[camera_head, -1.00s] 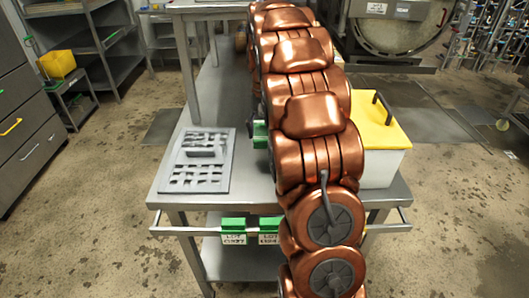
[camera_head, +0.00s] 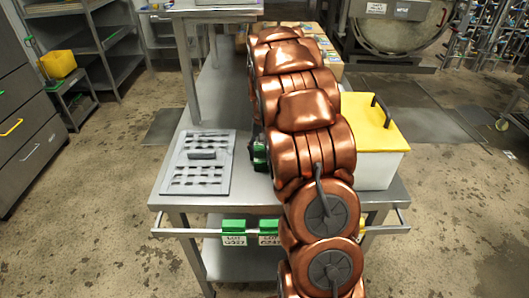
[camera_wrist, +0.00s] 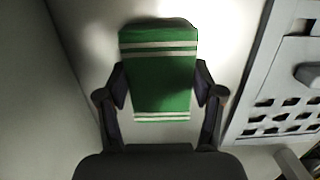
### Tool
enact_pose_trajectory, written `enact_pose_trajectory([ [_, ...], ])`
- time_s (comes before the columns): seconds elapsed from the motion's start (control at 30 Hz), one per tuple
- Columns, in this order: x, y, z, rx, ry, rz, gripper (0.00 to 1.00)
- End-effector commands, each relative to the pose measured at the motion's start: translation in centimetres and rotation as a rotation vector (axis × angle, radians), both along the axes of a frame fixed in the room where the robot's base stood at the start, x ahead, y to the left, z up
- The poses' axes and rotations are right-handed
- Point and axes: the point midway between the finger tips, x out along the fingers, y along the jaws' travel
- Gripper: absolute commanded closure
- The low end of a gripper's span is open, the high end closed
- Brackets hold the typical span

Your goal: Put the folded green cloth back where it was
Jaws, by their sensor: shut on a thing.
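The folded green cloth (camera_wrist: 158,82) with white stripes is between the two fingers of my gripper (camera_wrist: 160,90) in the wrist view. The fingers press on its left and right sides. A pale metal surface lies under and around it; I cannot tell whether the cloth touches it. In the head view a small green part of the cloth (camera_head: 259,153) shows at the left edge of my arm, over the steel table (camera_head: 240,185). My arm hides most of the gripper and the rest of the cloth there.
A grey perforated plate (camera_head: 201,184) lies on the table left of the cloth. A white box with a yellow lid (camera_head: 373,122) stands to the right of my arm. Cardboard boxes (camera_head: 325,50) stand behind.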

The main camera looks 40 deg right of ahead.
Motion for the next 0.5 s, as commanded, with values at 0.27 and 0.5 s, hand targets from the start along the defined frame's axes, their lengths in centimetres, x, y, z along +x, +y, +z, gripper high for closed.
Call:
enact_pose_trajectory([
  [0.27, -0.01, 0.01, -0.05, 0.001, 0.001, 0.0, 0.08],
  [0.5, -0.02, 0.02, -0.05, 0.001, 0.001, 0.0, 0.08],
])
